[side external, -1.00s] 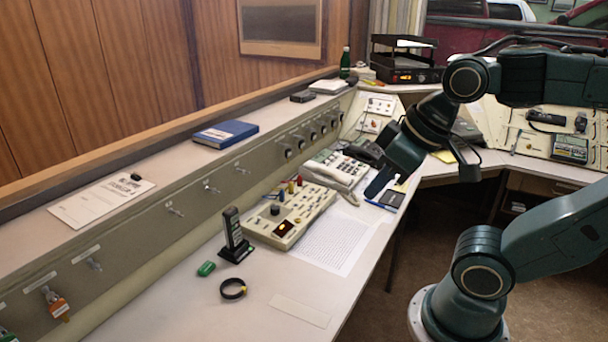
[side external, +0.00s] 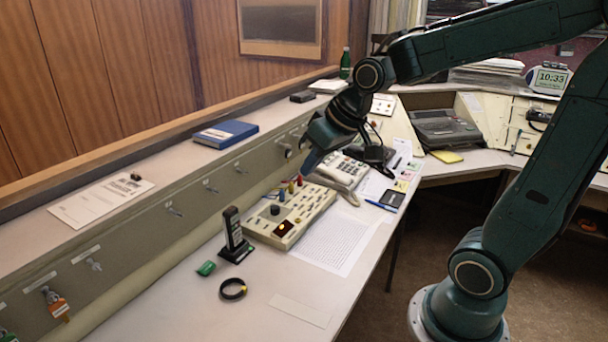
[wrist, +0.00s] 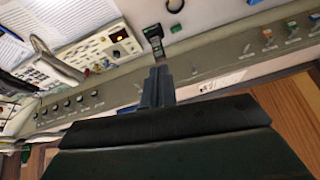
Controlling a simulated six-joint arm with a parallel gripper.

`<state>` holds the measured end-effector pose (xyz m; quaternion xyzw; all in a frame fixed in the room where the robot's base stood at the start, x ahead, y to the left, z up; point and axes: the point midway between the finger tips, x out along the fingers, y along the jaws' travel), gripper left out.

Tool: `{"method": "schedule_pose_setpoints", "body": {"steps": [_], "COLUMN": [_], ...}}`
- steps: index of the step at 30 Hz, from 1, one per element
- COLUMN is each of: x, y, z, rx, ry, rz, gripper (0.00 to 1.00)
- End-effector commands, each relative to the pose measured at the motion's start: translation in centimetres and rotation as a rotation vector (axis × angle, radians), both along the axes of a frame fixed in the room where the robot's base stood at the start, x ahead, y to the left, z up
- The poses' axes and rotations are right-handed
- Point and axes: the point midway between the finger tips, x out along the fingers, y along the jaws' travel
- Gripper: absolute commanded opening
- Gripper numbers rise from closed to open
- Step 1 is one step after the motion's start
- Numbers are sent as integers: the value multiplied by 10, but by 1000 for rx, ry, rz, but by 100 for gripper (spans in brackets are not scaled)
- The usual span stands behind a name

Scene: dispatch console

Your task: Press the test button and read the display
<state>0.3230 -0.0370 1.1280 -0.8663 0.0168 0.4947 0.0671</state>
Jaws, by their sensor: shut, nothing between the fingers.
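A beige control panel (side external: 290,218) lies on the desk, with small buttons, a black knob and upright red, yellow and blue pieces at its far end. Its small red-lit display (side external: 283,228) is at the near end; I cannot read it. The panel also shows in the wrist view (wrist: 100,48), with its display (wrist: 119,36). I cannot tell which button is the test button. My gripper (side external: 308,167) is shut and empty, above and behind the panel's far end, near the shelf front. Its closed fingers (wrist: 158,88) point toward the desk in the wrist view.
A black handset in a stand (side external: 233,238), a green item (side external: 206,268) and a black ring (side external: 233,289) are nearer. A telephone (side external: 342,170) sits beyond the panel. A printed sheet (side external: 330,242) lies right of it. The shelf front with switches (side external: 195,190) runs along the left.

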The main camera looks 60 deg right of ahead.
Motion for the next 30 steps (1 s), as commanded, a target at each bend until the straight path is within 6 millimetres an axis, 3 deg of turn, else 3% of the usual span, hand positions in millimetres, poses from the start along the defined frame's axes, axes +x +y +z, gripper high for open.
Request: {"method": "schedule_pose_setpoints", "body": {"steps": [15,30], "x": [76,128], "y": [-52,-118], "z": [-44,-105], "rx": [104,223], "ry": [-40,-104], "rz": [-97,-221], "gripper": [0,0]}}
